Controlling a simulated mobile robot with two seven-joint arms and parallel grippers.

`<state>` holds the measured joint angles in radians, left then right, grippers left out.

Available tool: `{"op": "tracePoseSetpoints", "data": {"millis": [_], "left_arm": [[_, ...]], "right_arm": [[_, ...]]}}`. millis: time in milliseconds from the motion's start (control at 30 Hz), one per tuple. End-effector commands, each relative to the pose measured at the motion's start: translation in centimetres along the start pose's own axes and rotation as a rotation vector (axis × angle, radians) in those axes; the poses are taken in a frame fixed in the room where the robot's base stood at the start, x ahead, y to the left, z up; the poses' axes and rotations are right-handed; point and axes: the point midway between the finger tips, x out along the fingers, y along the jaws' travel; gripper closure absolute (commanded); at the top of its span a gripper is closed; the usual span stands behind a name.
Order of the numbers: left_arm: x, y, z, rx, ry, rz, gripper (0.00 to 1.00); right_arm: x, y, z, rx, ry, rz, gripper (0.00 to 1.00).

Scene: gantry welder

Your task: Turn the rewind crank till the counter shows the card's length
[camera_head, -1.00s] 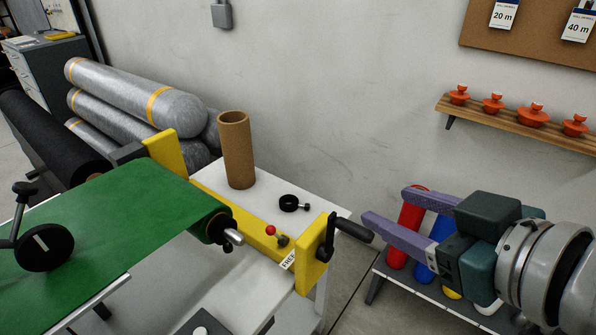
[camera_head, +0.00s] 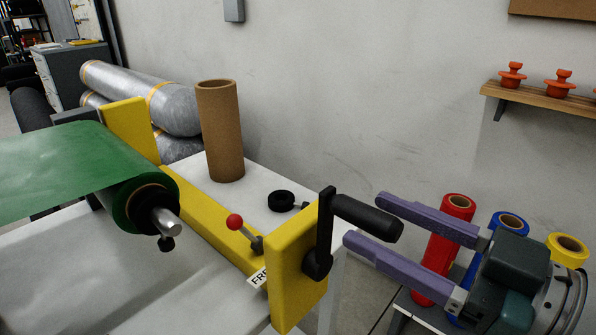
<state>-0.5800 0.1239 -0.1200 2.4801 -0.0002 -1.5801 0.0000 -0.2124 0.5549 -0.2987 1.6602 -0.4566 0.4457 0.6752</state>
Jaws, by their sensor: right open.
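The rewind crank (camera_head: 325,235) is a black arm on the yellow end bracket (camera_head: 293,262), with a black handle (camera_head: 366,217) pointing right. My right gripper (camera_head: 362,218) is open, its two purple fingers pointing left at the handle, one near its upper side and one near its lower side. I cannot tell whether they touch it. The green roll (camera_head: 140,202) sits on a metal shaft at left. No counter reading shows. My left gripper is not in view.
A brown cardboard tube (camera_head: 221,130) and a black collar (camera_head: 281,201) stand on the white table (camera_head: 262,178). Red (camera_head: 446,240), blue (camera_head: 509,222) and yellow (camera_head: 567,248) rolls stand behind my right gripper. Orange knobs (camera_head: 512,75) sit on a wall shelf (camera_head: 545,97).

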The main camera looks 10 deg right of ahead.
Motion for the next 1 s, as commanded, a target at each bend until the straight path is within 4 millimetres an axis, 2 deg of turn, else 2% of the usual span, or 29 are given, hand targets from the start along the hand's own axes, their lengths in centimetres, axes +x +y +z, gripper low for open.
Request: {"op": "tracePoseSetpoints", "data": {"millis": [100,300,667,1000], "left_arm": [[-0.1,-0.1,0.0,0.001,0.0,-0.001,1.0],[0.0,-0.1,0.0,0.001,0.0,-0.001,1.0],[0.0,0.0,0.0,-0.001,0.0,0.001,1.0],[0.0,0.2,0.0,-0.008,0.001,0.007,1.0]], "right_arm": [[2.4,0.1,-0.1,0.0,0.004,0.001,0.39],[5.0,0.0,0.0,-0.001,0.001,0.001,0.39],[5.8,0.0,0.0,-0.001,-0.001,0.001,0.39],[5.7,0.0,0.0,-0.001,-0.001,0.001,0.75]]}}
